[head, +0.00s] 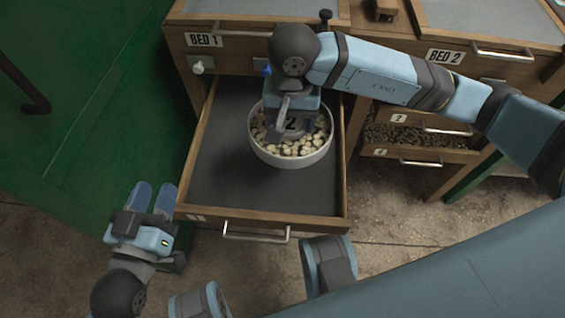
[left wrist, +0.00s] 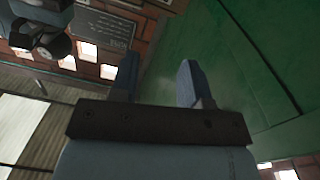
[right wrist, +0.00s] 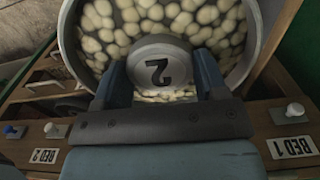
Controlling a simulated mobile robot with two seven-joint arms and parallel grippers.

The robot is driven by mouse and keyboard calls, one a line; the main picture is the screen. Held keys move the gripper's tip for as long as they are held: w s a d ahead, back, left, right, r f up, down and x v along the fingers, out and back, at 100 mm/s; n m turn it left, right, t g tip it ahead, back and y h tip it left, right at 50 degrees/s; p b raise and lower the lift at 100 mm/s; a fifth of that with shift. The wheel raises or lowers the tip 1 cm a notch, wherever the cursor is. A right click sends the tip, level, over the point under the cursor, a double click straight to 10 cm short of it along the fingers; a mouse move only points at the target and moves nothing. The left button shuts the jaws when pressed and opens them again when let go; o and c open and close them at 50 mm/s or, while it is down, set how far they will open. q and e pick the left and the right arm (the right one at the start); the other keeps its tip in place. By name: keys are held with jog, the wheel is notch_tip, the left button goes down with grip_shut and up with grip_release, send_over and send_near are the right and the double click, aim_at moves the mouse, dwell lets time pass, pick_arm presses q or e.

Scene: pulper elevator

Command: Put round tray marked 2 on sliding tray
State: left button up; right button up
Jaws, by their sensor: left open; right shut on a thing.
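The round tray marked 2 (head: 319,155) is a white bowl-like tray full of pale round pieces, with a raised centre knob marked 2 (right wrist: 160,70). It is over or in the open sliding tray (head: 225,165), a wooden drawer with a dark grey floor, toward its right side. I cannot tell whether it touches the floor. My right gripper (right wrist: 160,85) is shut on the centre knob from above and hides part of it in the head view. My left gripper (head: 153,200) is open and empty, left of the drawer's front corner, before the green panel.
The drawer sits under the bench labelled BED 1 (head: 204,40) and BED 2 (head: 445,56). A front handle (head: 255,236) sticks out from the drawer. Smaller drawers (head: 415,137) stand to the right. The drawer's left half is clear. A green wall (head: 90,110) is at left.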

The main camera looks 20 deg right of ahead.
notch_tip(320, 180, down, 10)
jog(key=shift+f+b, duration=0.1)
jog(key=shift+b, duration=0.95)
pick_arm(q)
jog(key=shift+s+d+r+t+h+b, duration=0.1)
jog(key=shift+d+r+t+h+b, duration=0.45)
jog(key=shift+d+r+h, duration=0.25)
pick_arm(e)
jog(key=shift+f, duration=2.45)
jog(key=shift+f, duration=0.15)
jog(key=o, duration=1.1)
pick_arm(q)
jog(key=shift+f, duration=0.1)
